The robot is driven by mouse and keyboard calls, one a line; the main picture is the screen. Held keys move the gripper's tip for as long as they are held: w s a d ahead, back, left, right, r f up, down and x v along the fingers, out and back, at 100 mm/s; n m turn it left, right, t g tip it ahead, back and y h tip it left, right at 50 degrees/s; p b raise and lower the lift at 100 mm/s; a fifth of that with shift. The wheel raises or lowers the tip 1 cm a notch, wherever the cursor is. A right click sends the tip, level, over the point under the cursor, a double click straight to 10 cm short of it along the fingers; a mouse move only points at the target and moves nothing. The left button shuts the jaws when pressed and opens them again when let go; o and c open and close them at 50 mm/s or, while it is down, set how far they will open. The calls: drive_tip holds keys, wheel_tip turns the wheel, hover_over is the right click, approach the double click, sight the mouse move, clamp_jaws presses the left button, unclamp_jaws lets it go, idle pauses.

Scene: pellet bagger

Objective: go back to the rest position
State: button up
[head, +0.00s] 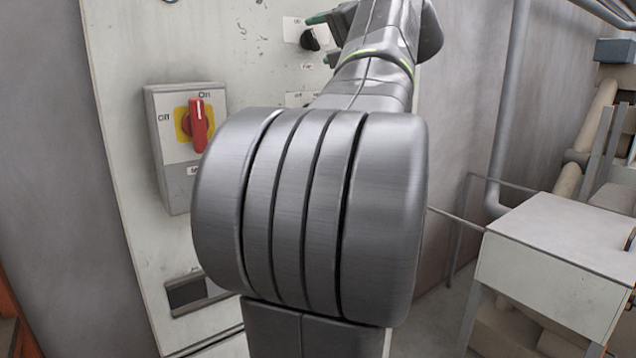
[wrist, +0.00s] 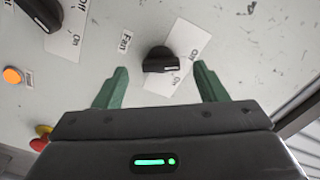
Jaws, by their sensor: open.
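My gripper (wrist: 158,85) is open in the wrist view, its two green fingers apart with nothing held between them. A black rotary knob (wrist: 160,60) on a white label plate lies between and just beyond the fingertips; I cannot tell the exact gap. A "Fan" label is beside it. In the head view my gripper's green fingertip shows at the top, near a black knob (head: 311,39) on the panel (head: 125,160). My grey arm covers the middle of the head view and hides much of the panel.
A red switch handle (head: 198,126) on a yellow plate sits in a grey box at left. An orange button (wrist: 12,76) and another black knob (wrist: 42,12) are on the panel. A white-topped table (head: 565,240) stands at right, with pipes behind.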

sight(313, 38)
drive_tip(key=b+v, duration=0.2)
drive_tip(key=v, duration=0.9)
drive_tip(key=p+x, duration=0.3)
drive_tip(key=x, duration=1.1)
drive_tip(key=shift+w+a+r, duration=0.1)
drive_tip(key=shift+w+a, duration=0.05)
drive_tip(key=shift+a, duration=0.05)
drive_tip(key=shift+d+r+m+p, duration=0.1)
drive_tip(key=shift+r+m+p, duration=0.05)
drive_tip(key=shift+m+p, duration=0.55)
drive_tip(key=shift+s+d+r+m+p, duration=0.15)
drive_tip(key=shift+s+m+p, duration=0.1)
drive_tip(key=shift+m+p, duration=0.75)
drive_tip(key=shift+w+m+p, duration=0.15)
drive_tip(key=shift+m+p, duration=0.65)
drive_tip(key=shift+m, duration=0.2)
drive_tip(key=m+p, duration=0.4)
drive_tip(key=shift+r, duration=0.1)
drive_tip(key=shift+m+p, duration=0.9)
drive_tip(key=shift+m, duration=0.5)
